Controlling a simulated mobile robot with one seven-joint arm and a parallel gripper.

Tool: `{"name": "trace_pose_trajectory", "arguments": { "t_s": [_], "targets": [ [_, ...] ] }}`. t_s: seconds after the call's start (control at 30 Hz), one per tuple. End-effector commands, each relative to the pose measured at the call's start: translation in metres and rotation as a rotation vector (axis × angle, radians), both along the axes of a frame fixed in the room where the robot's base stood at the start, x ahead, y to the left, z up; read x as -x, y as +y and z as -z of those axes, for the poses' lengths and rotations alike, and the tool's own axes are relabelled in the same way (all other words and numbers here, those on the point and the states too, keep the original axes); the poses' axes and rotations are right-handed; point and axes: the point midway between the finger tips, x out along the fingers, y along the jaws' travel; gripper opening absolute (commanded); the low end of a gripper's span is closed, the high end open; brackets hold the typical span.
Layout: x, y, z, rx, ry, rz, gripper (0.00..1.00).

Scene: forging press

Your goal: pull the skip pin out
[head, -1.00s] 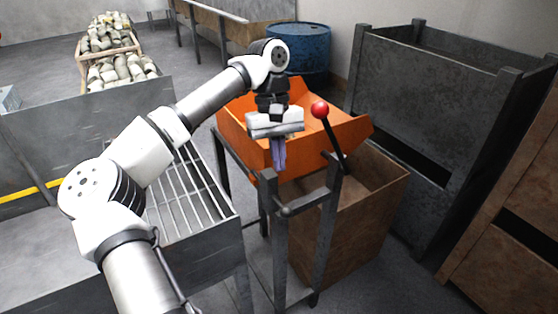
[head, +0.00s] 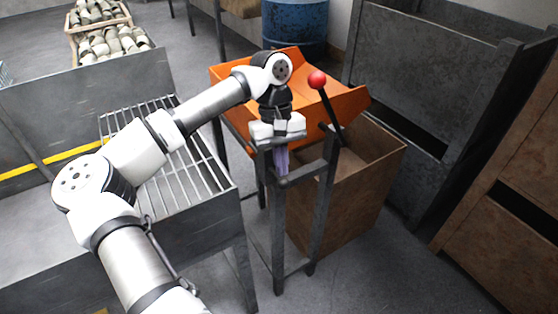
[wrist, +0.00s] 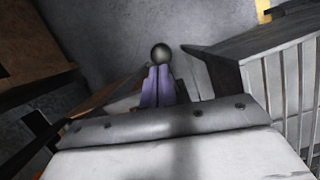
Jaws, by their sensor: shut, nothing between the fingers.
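The orange skip (head: 330,104) rests tilted on a dark metal stand (head: 318,205). A lever with a red ball (head: 317,80) rises at its right side. My gripper (head: 282,172) points down at the near side of the stand, its purple fingers between the two front posts. In the wrist view my gripper (wrist: 158,70) has its fingers together, with nothing between them. A dark round knob (wrist: 161,53), which looks like the skip pin's head, shows just beyond the fingertips. I cannot tell whether they touch it. The pin's shaft is not visible, and my gripper hides part of the skip.
A brown open bin (head: 370,170) stands right behind the stand. A large dark metal container (head: 420,75) is farther right. A grated metal table (head: 215,195) is close on the left. A blue drum (head: 295,28) stands behind the skip. Floor is free at the front right.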

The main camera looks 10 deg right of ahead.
Motion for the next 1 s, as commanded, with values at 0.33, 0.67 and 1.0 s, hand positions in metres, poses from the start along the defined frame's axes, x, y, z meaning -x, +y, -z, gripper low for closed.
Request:
{"name": "trace_pose_trajectory", "arguments": {
  "t_s": [0.33,0.67,1.0],
  "targets": [
    [0.039,-0.015,0.003,-0.001,0.002,0.002,0.00],
    [0.037,-0.015,0.001,-0.001,0.002,0.001,0.00],
    [-0.003,0.001,-0.005,-0.001,0.004,-0.003,0.00]
  ]
}}
